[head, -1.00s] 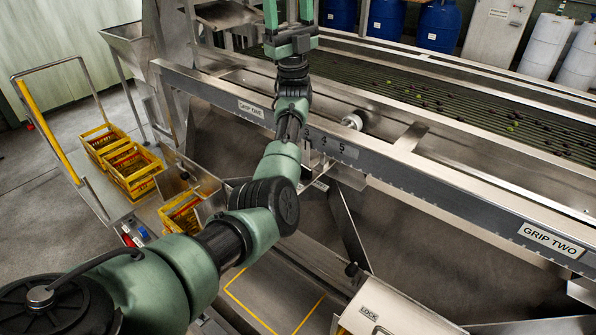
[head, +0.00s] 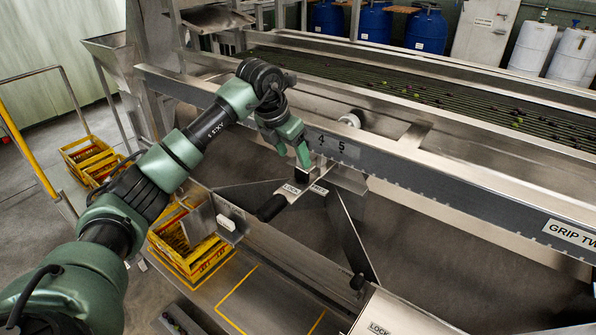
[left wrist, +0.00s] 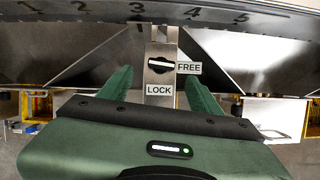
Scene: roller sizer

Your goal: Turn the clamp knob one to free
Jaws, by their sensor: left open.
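The clamp knob (left wrist: 160,65) is black with a pale bar lying roughly level across it, on a metal bracket between a FREE label (left wrist: 188,68) at its right and a LOCK label (left wrist: 159,90) below it. In the head view the knob (head: 301,176) is a small dark shape under my left gripper (head: 303,158). My left gripper is open and empty. In the left wrist view its green fingers (left wrist: 160,88) stand either side of the bracket, with the knob showing beyond their tips. My right gripper is not in view.
A numbered scale rail (head: 341,145) runs just above the knob. A black-ended lever (head: 272,207) sticks out beside the bracket. Yellow crates (head: 192,255) stand lower left. A plate (head: 385,318) with another LOCK label is at lower right.

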